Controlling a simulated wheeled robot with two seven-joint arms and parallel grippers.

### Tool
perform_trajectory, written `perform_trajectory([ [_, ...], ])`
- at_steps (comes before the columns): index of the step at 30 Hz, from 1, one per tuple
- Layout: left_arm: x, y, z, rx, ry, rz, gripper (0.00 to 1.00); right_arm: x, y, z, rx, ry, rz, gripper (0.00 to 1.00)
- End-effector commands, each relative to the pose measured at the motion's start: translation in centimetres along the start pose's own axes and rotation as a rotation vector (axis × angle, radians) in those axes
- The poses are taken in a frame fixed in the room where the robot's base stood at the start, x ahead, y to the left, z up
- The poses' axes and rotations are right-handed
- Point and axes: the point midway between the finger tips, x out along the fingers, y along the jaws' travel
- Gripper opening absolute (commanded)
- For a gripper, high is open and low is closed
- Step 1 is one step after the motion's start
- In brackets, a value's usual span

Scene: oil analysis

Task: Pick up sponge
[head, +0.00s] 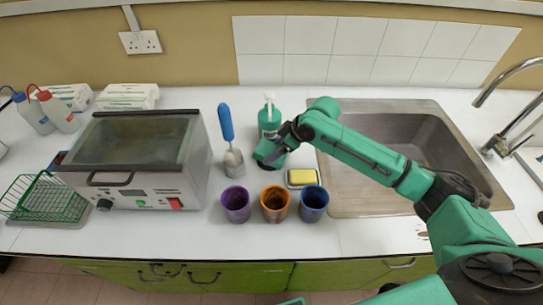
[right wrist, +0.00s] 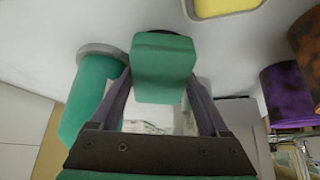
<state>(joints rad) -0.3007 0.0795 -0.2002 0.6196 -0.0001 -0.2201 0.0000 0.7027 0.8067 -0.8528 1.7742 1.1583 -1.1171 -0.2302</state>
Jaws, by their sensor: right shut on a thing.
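A yellow sponge (head: 301,177) lies in a small dish on the counter, to the right of and below my right gripper in the head view. Its edge also shows at the top of the right wrist view (right wrist: 225,7). My right gripper (head: 270,157) is at the counter in front of the green pump bottle (head: 269,121). In the right wrist view its fingers (right wrist: 160,85) are shut on a green block (right wrist: 163,65), which stands out between the fingertips. The yellow sponge is apart from the gripper. My left gripper is not in view.
Purple (head: 236,204), orange (head: 274,203) and blue (head: 314,203) cups stand along the front. The sink (head: 400,150) lies to the right, under my right arm.

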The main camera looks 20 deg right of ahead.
Motion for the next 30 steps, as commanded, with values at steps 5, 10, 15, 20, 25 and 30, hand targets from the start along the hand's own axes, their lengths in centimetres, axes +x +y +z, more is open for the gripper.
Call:
perform_trajectory([
  [5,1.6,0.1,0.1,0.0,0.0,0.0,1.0,-2.4,0.1,-0.3,-0.004,0.115,0.004,0.2],
  [10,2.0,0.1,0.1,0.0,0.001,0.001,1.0,-5.8,0.1,-1.3,-0.004,0.112,0.003,0.2],
  [15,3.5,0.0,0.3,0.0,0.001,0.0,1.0,-7.8,0.2,2.6,0.003,0.101,0.005,0.2],
  [20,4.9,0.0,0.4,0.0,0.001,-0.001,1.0,-10.2,0.1,6.3,-0.002,0.095,0.005,0.2],
  [25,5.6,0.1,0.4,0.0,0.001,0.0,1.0,-12.5,0.1,9.2,-0.003,0.096,0.002,0.2],
  [30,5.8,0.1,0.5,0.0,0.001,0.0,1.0,-15.0,0.4,12.1,-0.001,0.101,0.012,0.2],
])
